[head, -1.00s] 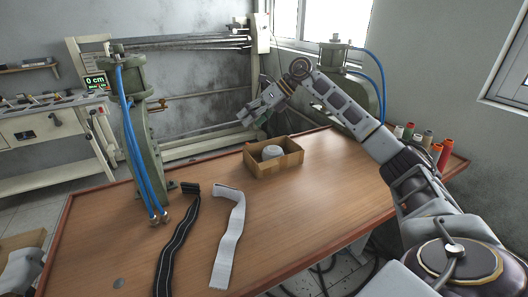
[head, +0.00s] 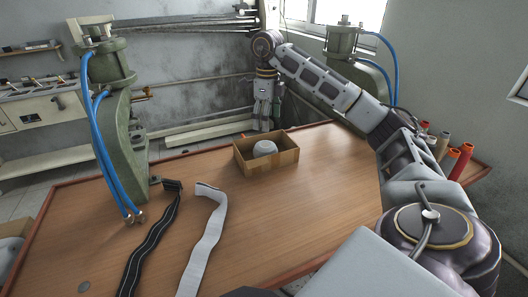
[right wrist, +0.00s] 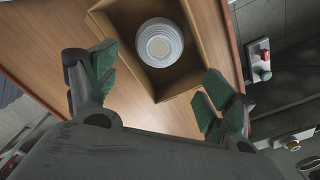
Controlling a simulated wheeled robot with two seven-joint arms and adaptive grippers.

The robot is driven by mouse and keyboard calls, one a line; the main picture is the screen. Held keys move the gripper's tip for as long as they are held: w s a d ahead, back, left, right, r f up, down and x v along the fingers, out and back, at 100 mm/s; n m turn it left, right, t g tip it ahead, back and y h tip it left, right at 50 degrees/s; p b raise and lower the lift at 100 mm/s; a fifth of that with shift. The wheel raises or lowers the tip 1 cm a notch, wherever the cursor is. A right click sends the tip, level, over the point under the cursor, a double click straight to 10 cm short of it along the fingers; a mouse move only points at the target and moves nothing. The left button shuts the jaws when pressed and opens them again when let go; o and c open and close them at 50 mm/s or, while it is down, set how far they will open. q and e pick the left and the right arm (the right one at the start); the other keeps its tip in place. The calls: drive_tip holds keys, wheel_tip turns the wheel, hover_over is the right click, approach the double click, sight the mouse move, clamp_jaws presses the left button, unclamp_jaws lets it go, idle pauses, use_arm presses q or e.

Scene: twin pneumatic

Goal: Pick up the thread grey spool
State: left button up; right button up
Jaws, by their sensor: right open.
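A light grey spool (head: 265,148) stands in an open cardboard box (head: 284,161) on the wooden table. The right wrist view shows the spool (right wrist: 159,43) from above, with rings on its round top, inside the box (right wrist: 193,77). My right gripper (head: 264,115) points down just behind the box in the head view. Its green-padded fingers are spread wide and empty in the right wrist view (right wrist: 158,92). The spool lies beyond the fingers, apart from them. My left gripper is in no view.
Two green presses (head: 122,125) with blue hoses stand at the table's left and far right. A black strap (head: 152,240) and a white strap (head: 205,235) lie left of the box. Several coloured thread cones (head: 461,162) stand at the right edge. The table's middle is clear.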

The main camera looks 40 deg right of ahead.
sight(267, 144)
drive_tip(key=shift+a, duration=0.1)
drive_tip(key=shift+f+b, duration=0.7)
drive_tip(key=shift+f, duration=0.65)
wheel_tip(267, 144, down, 5)
drive_tip(key=shift+r+b, duration=0.1)
drive_tip(key=shift+b, duration=0.25)
drive_tip(key=shift+f, duration=0.55)
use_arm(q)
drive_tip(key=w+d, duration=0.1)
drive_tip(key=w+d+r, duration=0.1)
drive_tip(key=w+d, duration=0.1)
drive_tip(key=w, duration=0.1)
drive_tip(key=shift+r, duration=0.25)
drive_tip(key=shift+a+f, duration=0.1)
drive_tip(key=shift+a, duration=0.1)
